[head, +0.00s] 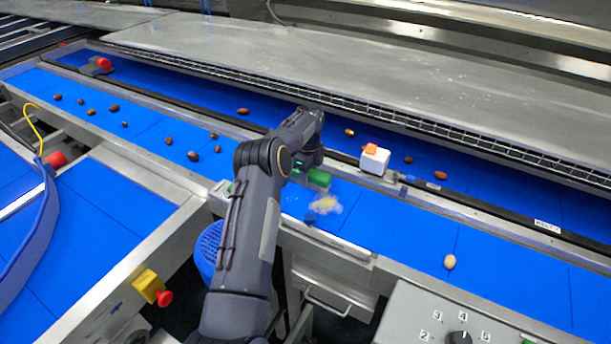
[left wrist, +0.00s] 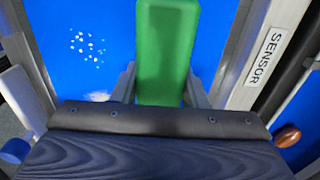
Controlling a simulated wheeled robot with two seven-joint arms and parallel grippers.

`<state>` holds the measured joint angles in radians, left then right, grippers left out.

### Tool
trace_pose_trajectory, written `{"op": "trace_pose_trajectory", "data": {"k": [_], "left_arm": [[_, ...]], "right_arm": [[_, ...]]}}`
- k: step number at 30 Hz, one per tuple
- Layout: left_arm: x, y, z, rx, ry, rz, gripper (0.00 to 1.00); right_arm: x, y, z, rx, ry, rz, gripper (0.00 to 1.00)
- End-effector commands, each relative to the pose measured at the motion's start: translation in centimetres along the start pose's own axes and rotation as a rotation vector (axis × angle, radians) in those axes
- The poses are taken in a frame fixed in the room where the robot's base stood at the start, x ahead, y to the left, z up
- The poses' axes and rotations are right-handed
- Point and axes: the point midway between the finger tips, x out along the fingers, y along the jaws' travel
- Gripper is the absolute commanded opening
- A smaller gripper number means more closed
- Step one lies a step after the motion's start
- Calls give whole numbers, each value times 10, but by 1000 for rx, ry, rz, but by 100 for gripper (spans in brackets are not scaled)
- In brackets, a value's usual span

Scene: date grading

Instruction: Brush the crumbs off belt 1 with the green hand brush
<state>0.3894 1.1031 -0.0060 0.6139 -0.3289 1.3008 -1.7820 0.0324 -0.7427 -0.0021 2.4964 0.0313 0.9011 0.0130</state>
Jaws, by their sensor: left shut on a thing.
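My left gripper (head: 308,167) is over the near blue belt (head: 400,235) in the head view. It is shut on the green hand brush (head: 319,178), which also shows between the fingers in the left wrist view (left wrist: 166,45). The brush's bristles cannot be made out. Pale yellow crumbs (head: 326,205) lie on the belt just in front of the brush. In the left wrist view, white specks of crumbs (left wrist: 88,46) lie on the belt left of the brush, apart from it. My right gripper is not in view.
A white box with an orange top (head: 375,160) stands on the divider between the belts. Several dates lie about; one pale date (head: 449,262) is on the near belt at right. A grey dial panel (head: 440,320) is at the front right. A blue bucket (head: 208,248) hangs below the belt edge.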

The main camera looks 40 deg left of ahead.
Motion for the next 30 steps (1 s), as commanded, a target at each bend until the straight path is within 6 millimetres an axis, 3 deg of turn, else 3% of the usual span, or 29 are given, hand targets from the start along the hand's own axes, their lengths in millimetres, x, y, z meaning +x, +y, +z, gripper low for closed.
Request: {"op": "trace_pose_trajectory", "data": {"k": [7, 30], "left_arm": [[1, 3, 0, 1, 0, -1, 22], [3, 57, 1, 1, -1, 3, 22]], "right_arm": [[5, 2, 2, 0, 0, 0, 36], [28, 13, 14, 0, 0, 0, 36]]}}
